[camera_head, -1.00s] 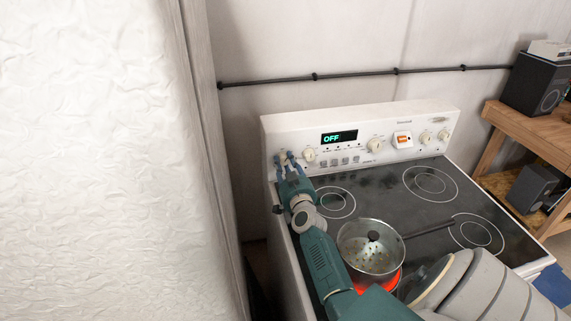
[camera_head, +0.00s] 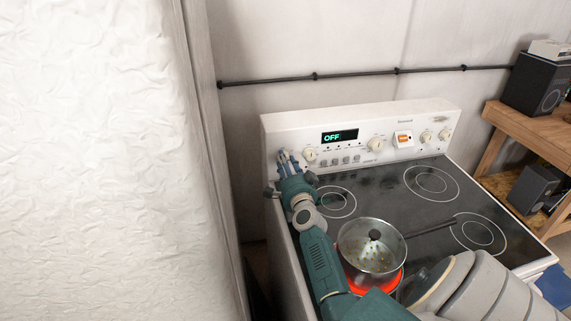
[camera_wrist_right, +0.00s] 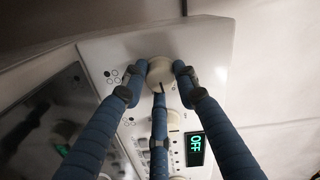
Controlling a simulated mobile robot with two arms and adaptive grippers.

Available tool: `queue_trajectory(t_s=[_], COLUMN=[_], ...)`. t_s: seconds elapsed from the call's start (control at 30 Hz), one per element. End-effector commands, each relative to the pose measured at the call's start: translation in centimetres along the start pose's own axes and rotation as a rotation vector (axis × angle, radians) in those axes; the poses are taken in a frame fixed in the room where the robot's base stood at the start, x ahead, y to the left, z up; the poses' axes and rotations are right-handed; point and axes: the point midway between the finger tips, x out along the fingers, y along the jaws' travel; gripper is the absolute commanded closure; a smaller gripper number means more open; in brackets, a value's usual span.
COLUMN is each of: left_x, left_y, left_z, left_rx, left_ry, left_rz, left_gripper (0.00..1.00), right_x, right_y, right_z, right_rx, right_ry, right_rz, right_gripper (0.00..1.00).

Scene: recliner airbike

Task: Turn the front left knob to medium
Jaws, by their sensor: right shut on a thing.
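The white stove (camera_head: 272,125) has a back panel with a row of white knobs. My right gripper (camera_head: 286,156) is at the panel's left end and covers the leftmost knob in the head view. In the right wrist view this round white knob (camera_wrist_right: 160,70) sits between the blue fingers of my right gripper (camera_wrist_right: 162,80), which are closed around it. A dark mark shows on the knob's edge, but its setting is hard to read. A second knob (camera_head: 310,155) is just to the right. My left gripper is out of view.
A pot with a glass lid (camera_head: 371,248) stands on the glowing red front left burner (camera_head: 402,277), close to my right arm. The other burners are bare. The panel display (camera_head: 339,136) reads OFF. A wooden table with speakers (camera_head: 536,85) stands at the right.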

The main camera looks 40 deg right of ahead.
Motion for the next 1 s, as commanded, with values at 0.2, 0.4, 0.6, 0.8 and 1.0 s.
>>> queue_trajectory(t_s=[0.2, 0.4, 0.6, 0.8, 1.0], left_x=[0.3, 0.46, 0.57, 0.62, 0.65], left_y=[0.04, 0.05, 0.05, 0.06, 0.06], left_z=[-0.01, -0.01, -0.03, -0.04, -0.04], left_rx=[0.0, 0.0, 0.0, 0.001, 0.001], left_ry=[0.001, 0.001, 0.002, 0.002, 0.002], left_rz=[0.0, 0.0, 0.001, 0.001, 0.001], left_gripper=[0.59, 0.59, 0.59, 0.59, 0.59], right_x=[0.23, 0.23, 0.21, 0.22, 0.22], right_y=[-0.66, -0.62, -0.54, -0.54, -0.53], right_z=[-0.59, -0.66, -0.67, -0.67, -0.72], right_rx=[0.207, 0.379, 0.516, 0.607, 0.649], right_ry=[0.012, 0.012, 0.011, 0.011, 0.012], right_rz=[-0.014, -0.015, -0.014, -0.015, -0.015], right_gripper=[0.97, 0.97, 0.97, 0.97, 0.97])
